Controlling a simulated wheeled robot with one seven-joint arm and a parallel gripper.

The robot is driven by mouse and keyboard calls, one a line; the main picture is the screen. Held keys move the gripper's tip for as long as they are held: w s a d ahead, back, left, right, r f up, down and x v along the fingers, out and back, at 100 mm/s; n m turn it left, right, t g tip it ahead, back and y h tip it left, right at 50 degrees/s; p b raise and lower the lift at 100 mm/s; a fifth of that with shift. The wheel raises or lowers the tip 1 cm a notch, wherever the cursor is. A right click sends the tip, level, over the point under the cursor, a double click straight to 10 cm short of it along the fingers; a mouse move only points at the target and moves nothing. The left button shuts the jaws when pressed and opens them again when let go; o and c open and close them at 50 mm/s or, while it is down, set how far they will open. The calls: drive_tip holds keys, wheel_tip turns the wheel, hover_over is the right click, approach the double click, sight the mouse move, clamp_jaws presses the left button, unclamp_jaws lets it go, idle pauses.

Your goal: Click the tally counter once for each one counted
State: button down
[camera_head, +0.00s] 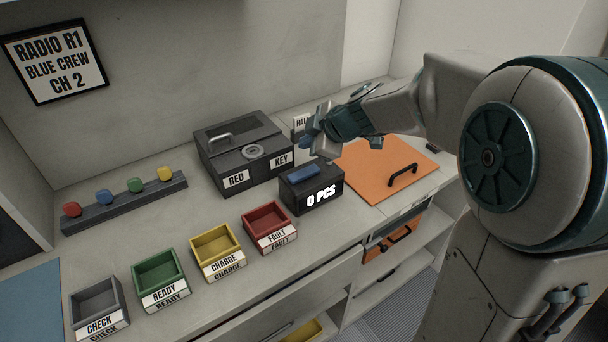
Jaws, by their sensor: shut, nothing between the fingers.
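The tally counter (310,192) is a black box on the counter top, right of the red tray. Its front reads "0 PCS", and a blue button bar (303,173) lies on its top. My gripper (310,138) is shut and empty, above and just behind the counter, apart from the blue bar as far as I can see. My arm comes in from the right. The gripper's fingertips are small in this view.
A black box (225,153) labelled RED KEY stands behind the tally counter. An orange panel (385,180) with a black handle lies to the right. Trays CHECK (99,320), READY (165,297), CHARGE (220,269) and FAULT (270,242) line the front. A rack (127,213) holds several coloured knobs.

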drive_tip(key=b, duration=0.3)
hover_over(308, 174)
wheel_tip(308, 174, down, 4)
drive_tip(key=shift+f, duration=0.15)
drive_tip(key=shift+f+b, duration=0.65)
drive_tip(key=shift+b, duration=0.25)
drive_tip(key=shift+f+b, duration=0.95)
drive_tip(key=shift+b, duration=0.95)
idle(1.5)
idle(0.3)
drive_tip(key=shift+r, duration=0.95)
drive_tip(key=shift+r+p, duration=1.2)
drive_tip(key=shift+r, duration=1.3)
